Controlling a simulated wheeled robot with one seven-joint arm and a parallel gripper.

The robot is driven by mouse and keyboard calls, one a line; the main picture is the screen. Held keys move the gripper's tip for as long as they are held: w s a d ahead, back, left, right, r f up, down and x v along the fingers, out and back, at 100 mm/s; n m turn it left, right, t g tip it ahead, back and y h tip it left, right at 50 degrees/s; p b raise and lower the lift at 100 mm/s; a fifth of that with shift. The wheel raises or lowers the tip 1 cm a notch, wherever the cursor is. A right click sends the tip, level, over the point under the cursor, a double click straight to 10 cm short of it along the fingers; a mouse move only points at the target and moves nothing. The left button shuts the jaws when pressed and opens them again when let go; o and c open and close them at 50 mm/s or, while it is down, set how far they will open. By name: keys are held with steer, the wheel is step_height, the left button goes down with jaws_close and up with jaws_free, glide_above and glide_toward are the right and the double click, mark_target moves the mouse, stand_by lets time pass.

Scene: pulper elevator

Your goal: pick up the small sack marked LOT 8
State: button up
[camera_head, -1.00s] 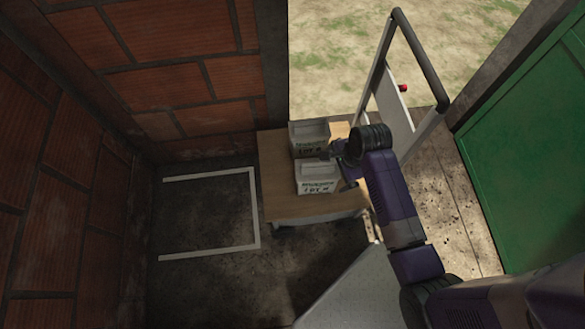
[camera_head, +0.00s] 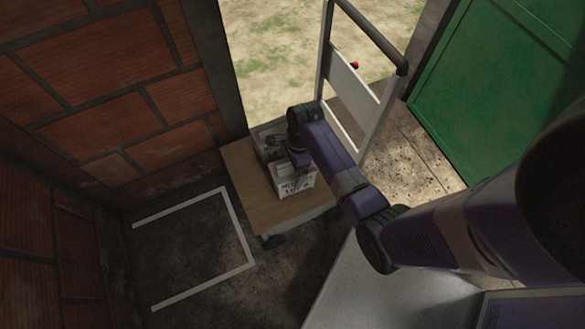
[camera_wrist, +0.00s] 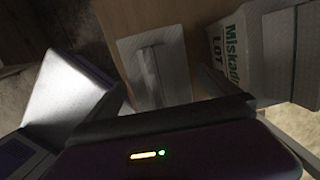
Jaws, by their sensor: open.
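Two small pale sacks with dark print sit on a wooden-decked cart. The front sack (camera_head: 294,184) has lettering and a lot line too small to read surely. The rear sack (camera_head: 263,139) is partly hidden by my arm. I cannot tell for sure which one is marked LOT 8. My gripper (camera_head: 300,160) is open, just above or beside the top of the front sack; contact cannot be told. In the wrist view one sack (camera_wrist: 262,60) shows green "Miskad…" and "LOT", its number cut off. Another pale top with a raised ridge (camera_wrist: 150,75) lies at the centre.
The cart deck (camera_head: 247,180) is bare at its left and front. Its upright metal handle frame (camera_head: 353,85) stands close right of my arm. A brick wall (camera_head: 130,95) is at left, a green door (camera_head: 490,80) at right. White floor lines (camera_head: 240,230) mark clear floor.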

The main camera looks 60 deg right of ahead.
steer(key=shift+f, duration=0.35)
steer(key=shift+r, duration=0.1)
steer(key=c, duration=2.1)
